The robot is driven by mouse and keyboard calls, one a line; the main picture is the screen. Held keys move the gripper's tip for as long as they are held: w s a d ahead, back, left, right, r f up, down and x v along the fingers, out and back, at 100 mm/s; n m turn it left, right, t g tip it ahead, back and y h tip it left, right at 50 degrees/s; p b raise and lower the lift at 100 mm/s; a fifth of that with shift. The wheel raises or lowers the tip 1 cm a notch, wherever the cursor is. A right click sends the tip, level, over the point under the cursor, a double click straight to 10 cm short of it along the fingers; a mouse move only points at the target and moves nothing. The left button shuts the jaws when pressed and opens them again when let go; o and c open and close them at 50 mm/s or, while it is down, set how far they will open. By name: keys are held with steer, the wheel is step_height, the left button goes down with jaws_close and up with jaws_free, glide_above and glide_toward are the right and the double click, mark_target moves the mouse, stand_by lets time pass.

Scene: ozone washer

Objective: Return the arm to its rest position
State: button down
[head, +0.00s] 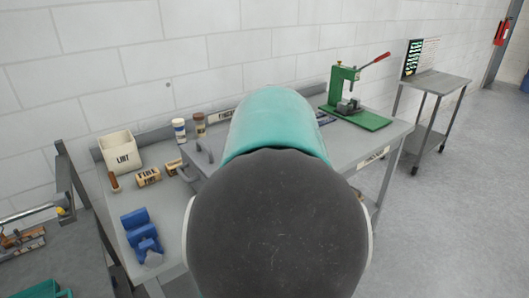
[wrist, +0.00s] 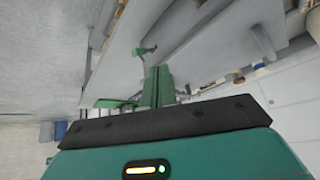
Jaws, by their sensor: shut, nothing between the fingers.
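My arm (head: 275,215) fills the middle of the head view, with a dark rounded joint close to the camera and a teal link behind it. My gripper is hidden in that view. In the wrist view, two narrow green fingers (wrist: 158,87) stand side by side beyond the black strip of the teal housing (wrist: 160,155). My gripper is shut and empty. It appears clear of the objects behind it, though the distance is hard to tell.
The grey workbench (head: 346,155) holds a green press (head: 350,100), a white bin (head: 121,152), a blue fixture (head: 141,231), wooden blocks (head: 148,177) and small bottles (head: 180,130). A smaller grey table (head: 440,85) stands right. A dark cart surface (head: 60,260) is at lower left. Open floor (head: 445,220) lies right.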

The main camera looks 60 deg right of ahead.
steer(key=shift+s+a+r, duration=0.2)
steer(key=shift+a+r, duration=0.1)
steer(key=shift+a, duration=0.05)
stand_by(0.4)
